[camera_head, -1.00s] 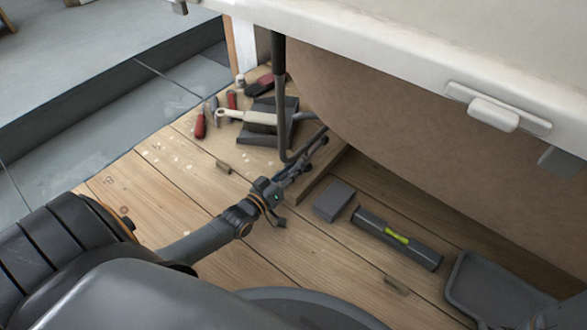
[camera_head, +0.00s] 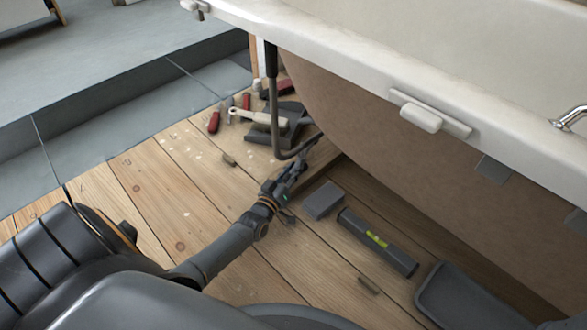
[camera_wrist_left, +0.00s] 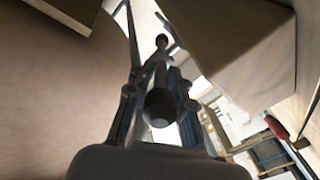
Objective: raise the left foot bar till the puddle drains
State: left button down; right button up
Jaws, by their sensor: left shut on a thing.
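My left gripper (camera_head: 298,167) is shut on the bar's low bent end, close to the floorboards. In the left wrist view the bar's round dark end (camera_wrist_left: 160,104) sits between the fingers, pointing at the camera. The tub's inside shows only in part, and I cannot make out a puddle. My right gripper is not in view.
A grey block (camera_head: 323,200), a spirit level (camera_head: 377,242) and a dark tray (camera_head: 470,300) lie on the floor right of my left arm. Red-handled tools (camera_head: 214,122) and a brush (camera_head: 258,117) lie behind the bar. A grey step (camera_head: 110,95) is at left.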

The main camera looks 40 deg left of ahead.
pick_arm(q)
jog(key=shift+f, duration=0.1)
dwell(0.3)
jog(key=c, duration=1.3)
grip_release()
jog(key=shift+d, duration=0.1)
jog(key=shift+c, duration=0.2)
jog(key=shift+w, duration=0.1)
